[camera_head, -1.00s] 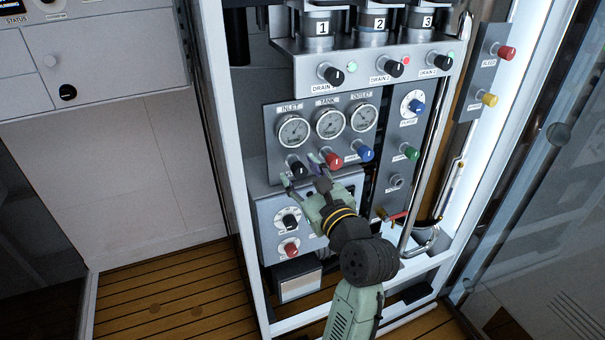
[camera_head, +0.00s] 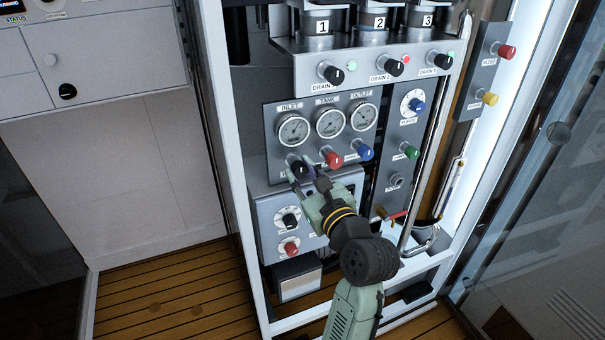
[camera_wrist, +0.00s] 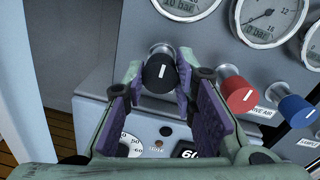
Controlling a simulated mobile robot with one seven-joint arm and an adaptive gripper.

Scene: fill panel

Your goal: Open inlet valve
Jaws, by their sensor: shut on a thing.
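The inlet valve is a black knob (camera_head: 298,168) with a white line, under the INLET gauge (camera_head: 293,130) on the grey panel. In the wrist view the black knob (camera_wrist: 159,74) sits between the two purple-padded fingers, its white line close to upright. My gripper (camera_head: 302,178) comes from below right and is shut on the knob, a finger on each side. In the wrist view the fingertips of my gripper (camera_wrist: 160,80) flank the knob. The label under the knob is mostly hidden by my gripper.
A red knob (camera_head: 333,160) and a blue knob (camera_head: 366,153) sit just right of the black one. A lower panel (camera_head: 265,210) with a dial knob (camera_head: 290,221) and a red knob (camera_head: 291,249) is below. A vertical metal pipe (camera_head: 432,140) stands to the right.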

